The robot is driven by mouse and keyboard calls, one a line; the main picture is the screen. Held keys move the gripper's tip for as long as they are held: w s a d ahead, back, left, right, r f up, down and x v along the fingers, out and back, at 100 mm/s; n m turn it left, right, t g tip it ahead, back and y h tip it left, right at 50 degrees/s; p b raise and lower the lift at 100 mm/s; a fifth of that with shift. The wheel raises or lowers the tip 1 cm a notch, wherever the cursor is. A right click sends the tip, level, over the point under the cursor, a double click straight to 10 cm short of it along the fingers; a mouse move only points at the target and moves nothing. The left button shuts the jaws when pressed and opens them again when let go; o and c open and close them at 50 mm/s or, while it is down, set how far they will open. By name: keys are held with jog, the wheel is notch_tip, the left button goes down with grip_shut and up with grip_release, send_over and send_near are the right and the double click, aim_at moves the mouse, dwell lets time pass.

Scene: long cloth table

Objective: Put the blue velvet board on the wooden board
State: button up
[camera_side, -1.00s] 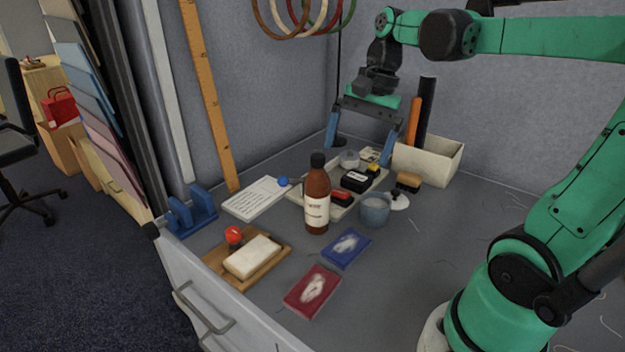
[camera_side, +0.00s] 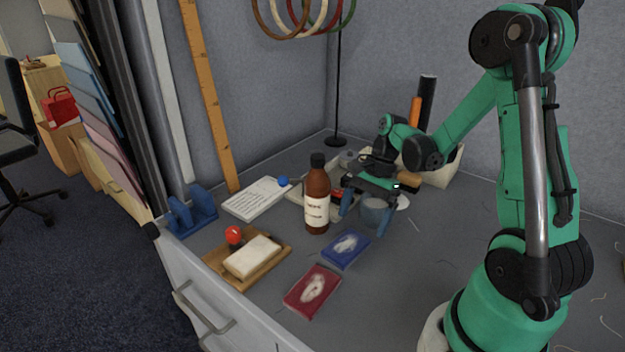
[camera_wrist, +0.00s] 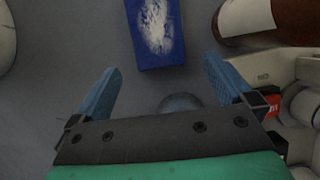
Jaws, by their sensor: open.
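The blue velvet board (camera_side: 345,249) lies flat on the grey table, with a pale smudge on its top. In the wrist view the blue board (camera_wrist: 155,52) lies beyond the fingertips, between their lines. The wooden board (camera_side: 219,266) lies at the table's front left, bearing a cream block (camera_side: 252,257) and a red-topped item (camera_side: 233,237). My gripper (camera_side: 364,219) is open and empty, with blue fingers pointing down, just behind and above the blue board. It also shows in the wrist view (camera_wrist: 160,78).
A brown bottle (camera_side: 316,205) stands left of my gripper. A grey cup (camera_side: 377,211) is partly hidden behind my fingers. A red velvet board (camera_side: 313,291) lies nearer the front edge. A white card (camera_side: 257,198) and blue holder (camera_side: 190,211) are at left.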

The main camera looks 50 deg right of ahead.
aim_at(357, 236)
jog(key=shift+x, duration=1.6)
jog(key=c, duration=1.2)
jog(key=shift+c, duration=0.2)
jog(key=shift+r, duration=0.1)
